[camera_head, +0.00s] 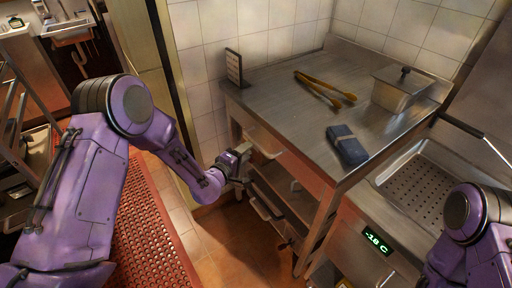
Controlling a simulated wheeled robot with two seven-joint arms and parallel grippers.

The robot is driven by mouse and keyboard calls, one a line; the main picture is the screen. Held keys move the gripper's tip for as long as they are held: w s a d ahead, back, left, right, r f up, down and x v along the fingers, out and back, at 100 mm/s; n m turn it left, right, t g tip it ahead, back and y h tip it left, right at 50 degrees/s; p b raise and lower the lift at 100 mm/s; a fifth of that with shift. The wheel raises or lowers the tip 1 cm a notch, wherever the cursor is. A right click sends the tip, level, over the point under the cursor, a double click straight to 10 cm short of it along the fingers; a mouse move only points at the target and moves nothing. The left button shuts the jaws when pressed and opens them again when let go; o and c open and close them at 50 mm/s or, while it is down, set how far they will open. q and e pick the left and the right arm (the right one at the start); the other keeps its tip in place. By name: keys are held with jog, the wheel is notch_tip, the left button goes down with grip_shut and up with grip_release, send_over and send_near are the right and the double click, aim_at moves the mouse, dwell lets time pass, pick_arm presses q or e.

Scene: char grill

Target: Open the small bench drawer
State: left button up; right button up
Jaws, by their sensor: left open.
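The steel-topped bench (292,108) stands in the middle, against the tiled wall. A small drawer (264,138) with a pale front sits just under its top at the left end. My left gripper (250,160) is open and close to the drawer's lower front edge. Whether it touches the drawer or its handle I cannot tell, because the gripper covers that part. How far the drawer is out is also unclear. My right arm shows at the lower right, and its gripper is outside the view.
On the bench top lie yellow tongs (325,90), a folded blue cloth (347,145), a lidded steel container (401,88) and a small upright card stand (234,68). A unit with a green display (377,242) stands at the right. A red perforated mat (150,235) covers the floor at left.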

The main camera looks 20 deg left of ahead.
aim_at(255, 145)
pick_arm(q)
jog(key=x, duration=0.7)
jog(key=shift+w+f+p, duration=0.15)
jog(key=shift+w+p, duration=0.15)
jog(key=shift+p, duration=0.1)
grip_shut()
